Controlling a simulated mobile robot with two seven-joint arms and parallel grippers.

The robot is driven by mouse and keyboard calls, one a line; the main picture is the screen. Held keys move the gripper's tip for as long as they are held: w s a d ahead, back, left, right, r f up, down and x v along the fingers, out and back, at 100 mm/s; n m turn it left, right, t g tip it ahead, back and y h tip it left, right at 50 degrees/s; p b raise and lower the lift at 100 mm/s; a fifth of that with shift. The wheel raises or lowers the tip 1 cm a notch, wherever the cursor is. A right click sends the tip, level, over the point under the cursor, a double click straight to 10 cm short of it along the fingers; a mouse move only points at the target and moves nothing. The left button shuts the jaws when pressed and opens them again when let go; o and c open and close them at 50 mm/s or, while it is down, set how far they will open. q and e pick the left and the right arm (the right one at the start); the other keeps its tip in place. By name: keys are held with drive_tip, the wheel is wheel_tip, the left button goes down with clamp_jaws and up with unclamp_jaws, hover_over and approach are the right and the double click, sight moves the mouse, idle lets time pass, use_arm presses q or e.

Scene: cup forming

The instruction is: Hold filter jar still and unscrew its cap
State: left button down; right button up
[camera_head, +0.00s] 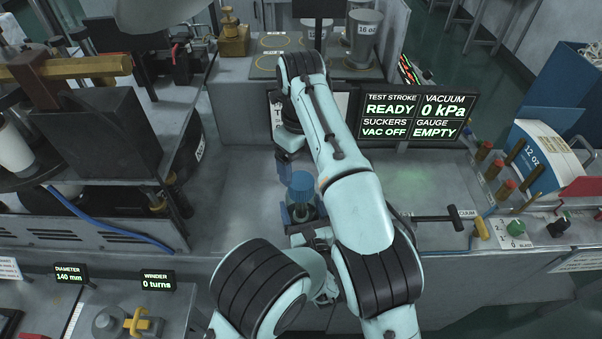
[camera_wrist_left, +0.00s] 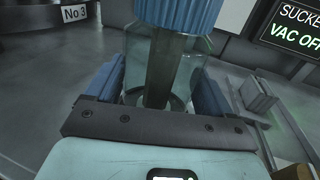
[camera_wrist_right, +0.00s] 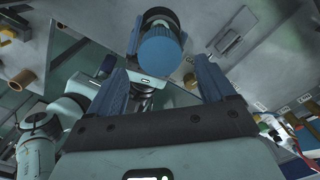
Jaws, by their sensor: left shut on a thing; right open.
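The filter jar (camera_wrist_left: 178,72) is clear, with a dark column inside and a ribbed blue cap (camera_head: 301,186) on top. In the left wrist view the jar stands between the blue fingers of my left gripper (camera_wrist_left: 159,78), which is shut on its body below the cap. My right gripper (camera_head: 284,163) points down beside the cap in the head view. It is open and empty; in the right wrist view the cap (camera_wrist_right: 160,47) lies beyond and between its fingertips, apart from them. My arms partly hide the jar in the head view.
A display panel (camera_head: 417,117) stands behind on the right. A dark machine box (camera_head: 104,134) is on the left, and a metal cup (camera_head: 363,40) is at the back. The grey bench left of the jar is clear.

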sight(301, 180)
drive_tip(key=shift+f, duration=3.5)
